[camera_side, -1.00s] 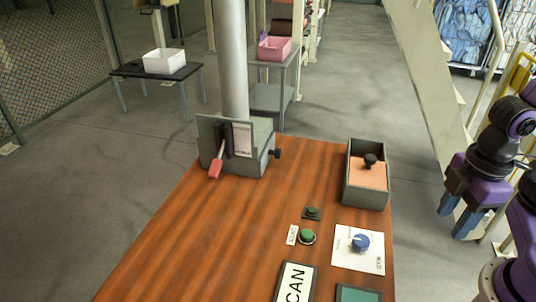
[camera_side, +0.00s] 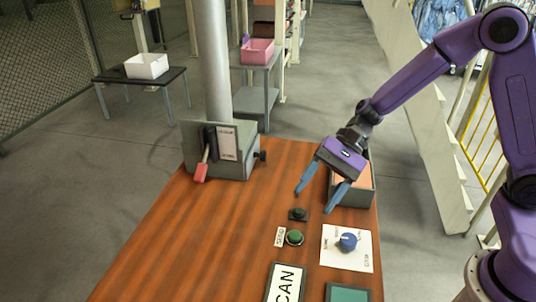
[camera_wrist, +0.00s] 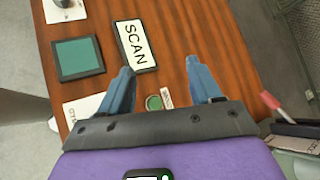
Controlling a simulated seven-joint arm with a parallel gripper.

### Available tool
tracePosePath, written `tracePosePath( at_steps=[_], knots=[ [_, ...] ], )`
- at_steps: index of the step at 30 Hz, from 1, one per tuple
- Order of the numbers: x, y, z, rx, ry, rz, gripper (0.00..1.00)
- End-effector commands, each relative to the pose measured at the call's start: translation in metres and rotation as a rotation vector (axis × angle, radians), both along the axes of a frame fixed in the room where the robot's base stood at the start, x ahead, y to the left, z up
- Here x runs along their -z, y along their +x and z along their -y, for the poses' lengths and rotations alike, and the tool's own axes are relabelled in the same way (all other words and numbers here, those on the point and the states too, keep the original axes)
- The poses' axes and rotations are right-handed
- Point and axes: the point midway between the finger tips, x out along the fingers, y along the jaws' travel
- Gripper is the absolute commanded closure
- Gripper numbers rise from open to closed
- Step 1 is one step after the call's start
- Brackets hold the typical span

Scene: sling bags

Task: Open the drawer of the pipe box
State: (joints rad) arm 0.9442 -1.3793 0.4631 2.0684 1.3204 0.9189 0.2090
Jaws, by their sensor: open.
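The pipe box is a grey box (camera_side: 238,150) at the foot of the grey pipe (camera_side: 215,70), at the table's far left edge in the side view. It has a red-handled lever (camera_side: 202,170) and a white label (camera_side: 227,143) on its front, and a black knob (camera_side: 262,156) on its right side. No open drawer shows. My gripper (camera_side: 316,198) is open and empty, fingers pointing down over the table, right of the pipe box and apart from it. In the wrist view, my gripper (camera_wrist: 158,68) points at the table. Part of the box and the red handle (camera_wrist: 271,101) show at right.
A second grey box with an orange top (camera_side: 354,182) stands behind my gripper, partly hidden. Buttons including a green one (camera_side: 294,238), a blue dial (camera_side: 347,242), a SCAN sign (camera_side: 286,284) and a green pad (camera_side: 352,293) are on the wooden table (camera_side: 190,240). The table's left part is clear.

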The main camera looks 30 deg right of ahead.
Motion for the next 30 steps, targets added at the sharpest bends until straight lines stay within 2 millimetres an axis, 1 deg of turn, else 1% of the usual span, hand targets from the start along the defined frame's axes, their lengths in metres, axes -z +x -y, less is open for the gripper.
tracePosePath(
  at_steps=[1, 2, 3, 4, 5, 6, 8, 9, 11, 12, 15, 16, 18, 20, 23, 26, 30],
  knots=[
    [0.009, 0.029, 0.006, 0.132, 0.031, -0.057, 0.36],
    [0.013, 0.045, 0.010, 0.210, 0.054, -0.089, 0.36],
    [0.018, 0.068, 0.017, 0.314, 0.085, -0.128, 0.36],
    [0.023, 0.085, 0.023, 0.393, 0.109, -0.158, 0.36],
    [0.028, 0.101, 0.031, 0.473, 0.134, -0.187, 0.36],
    [0.035, 0.123, 0.043, 0.576, 0.167, -0.223, 0.36],
    [0.046, 0.154, 0.064, 0.726, 0.217, -0.274, 0.36],
    [0.054, 0.171, 0.079, 0.818, 0.249, -0.304, 0.36],
    [0.065, 0.194, 0.101, 0.942, 0.294, -0.342, 0.36],
    [0.071, 0.206, 0.115, 1.015, 0.321, -0.364, 0.36],
    [0.084, 0.226, 0.144, 1.149, 0.374, -0.400, 0.36],
    [0.087, 0.231, 0.150, 1.178, 0.386, -0.407, 0.36],
    [0.091, 0.237, 0.160, 1.221, 0.405, -0.419, 0.36],
    [0.093, 0.240, 0.163, 1.241, 0.413, -0.424, 0.36],
    [0.096, 0.245, 0.160, 1.245, 0.415, -0.425, 0.36],
    [0.101, 0.253, 0.150, 1.241, 0.414, -0.424, 0.36],
    [0.110, 0.268, 0.135, 1.241, 0.413, -0.423, 0.36]
  ],
)
